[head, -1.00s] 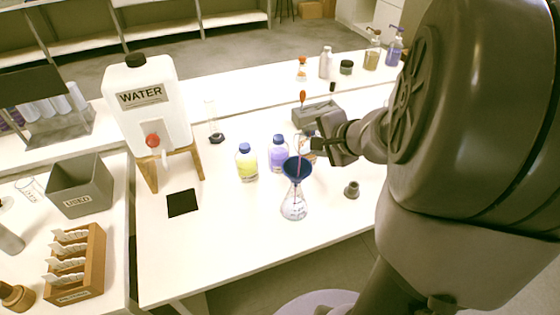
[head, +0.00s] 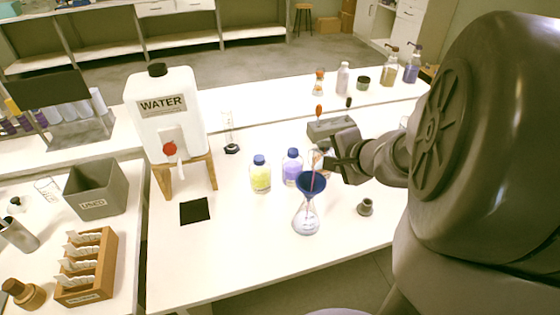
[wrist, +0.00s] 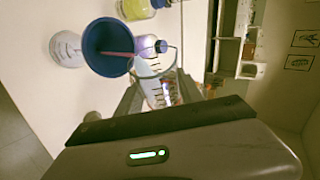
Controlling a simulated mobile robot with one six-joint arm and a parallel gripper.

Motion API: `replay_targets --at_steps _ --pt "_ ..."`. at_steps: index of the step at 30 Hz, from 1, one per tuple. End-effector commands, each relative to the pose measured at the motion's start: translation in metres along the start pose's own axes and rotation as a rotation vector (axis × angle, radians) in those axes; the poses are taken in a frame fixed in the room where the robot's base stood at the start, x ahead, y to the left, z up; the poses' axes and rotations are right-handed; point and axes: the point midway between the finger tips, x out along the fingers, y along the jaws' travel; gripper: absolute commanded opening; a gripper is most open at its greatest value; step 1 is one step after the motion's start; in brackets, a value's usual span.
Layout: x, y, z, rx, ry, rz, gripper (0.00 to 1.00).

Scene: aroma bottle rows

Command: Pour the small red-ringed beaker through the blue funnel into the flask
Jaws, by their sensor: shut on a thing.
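The blue funnel (head: 311,186) sits upright in the mouth of the clear conical flask (head: 306,220), which stands on the white bench and has some pale liquid low in it. My gripper (head: 330,160) is just behind and right of the funnel, shut on the small glass beaker (wrist: 158,88). The beaker is tilted toward the funnel, its mouth by the funnel (wrist: 106,47) rim in the wrist view. A thin pinkish-red line, seemingly a stream, runs from the beaker into the funnel. The beaker's red ring is hard to make out.
A yellow bottle (head: 261,174) and a purple bottle (head: 292,167) stand left of my gripper. A small grey-brown stopper-like piece (head: 365,206) lies to the right. A water tank (head: 164,112) on a wooden stand is further left. A grey block (head: 326,127) stands behind.

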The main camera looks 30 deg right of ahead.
Motion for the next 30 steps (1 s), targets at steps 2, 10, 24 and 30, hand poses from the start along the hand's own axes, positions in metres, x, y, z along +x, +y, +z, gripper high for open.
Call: replay_targets --at_steps 2,10,24,30 --pt "0.0000 0.0000 -0.0001 0.000 0.000 0.000 0.00" --pt "0.0001 0.0000 -0.0001 0.001 0.000 0.000 0.00" --pt "0.0012 0.0019 0.0010 -0.032 0.028 -0.014 0.00" --pt "0.0012 0.0020 0.0011 -0.032 0.027 -0.014 0.00"
